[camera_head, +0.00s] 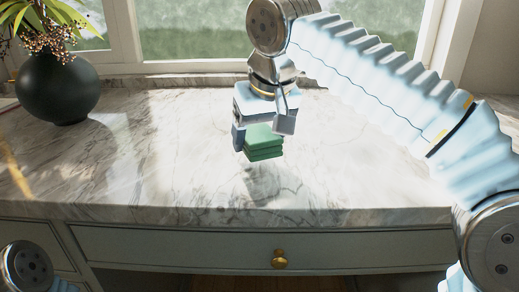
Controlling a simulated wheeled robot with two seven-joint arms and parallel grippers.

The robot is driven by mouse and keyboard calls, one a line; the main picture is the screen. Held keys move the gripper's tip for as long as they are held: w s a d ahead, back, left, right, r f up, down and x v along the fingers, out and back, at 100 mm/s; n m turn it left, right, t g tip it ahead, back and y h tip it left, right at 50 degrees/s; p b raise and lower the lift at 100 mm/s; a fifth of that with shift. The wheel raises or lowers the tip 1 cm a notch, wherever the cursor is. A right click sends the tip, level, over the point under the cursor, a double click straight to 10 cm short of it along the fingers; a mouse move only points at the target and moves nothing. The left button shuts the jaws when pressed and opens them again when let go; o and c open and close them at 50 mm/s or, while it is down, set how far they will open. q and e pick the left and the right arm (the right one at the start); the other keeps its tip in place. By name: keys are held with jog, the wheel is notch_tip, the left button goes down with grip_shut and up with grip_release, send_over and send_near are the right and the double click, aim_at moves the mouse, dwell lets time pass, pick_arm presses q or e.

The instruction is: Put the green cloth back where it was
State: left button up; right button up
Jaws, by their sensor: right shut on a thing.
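The green cloth (264,147) is a small folded stack in the middle of the head view. My right gripper (263,135) is shut on it, with one finger on each side. The cloth hangs above the marble top (345,180), with a soft shadow below it. My right arm comes in from the right and reaches over the counter. Of my left arm only a part shows at the lower left corner; its gripper is out of the frame. No rattan basket shows in this view.
A dark round vase (58,92) with a leafy plant stands at the back left. Under the counter's front edge is a drawer with a brass knob (279,259). A window is behind the counter. The marble around the cloth is clear.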

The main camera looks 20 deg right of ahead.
jog(key=shift+f+b, duration=0.35)
jog(key=shift+f, duration=1.2)
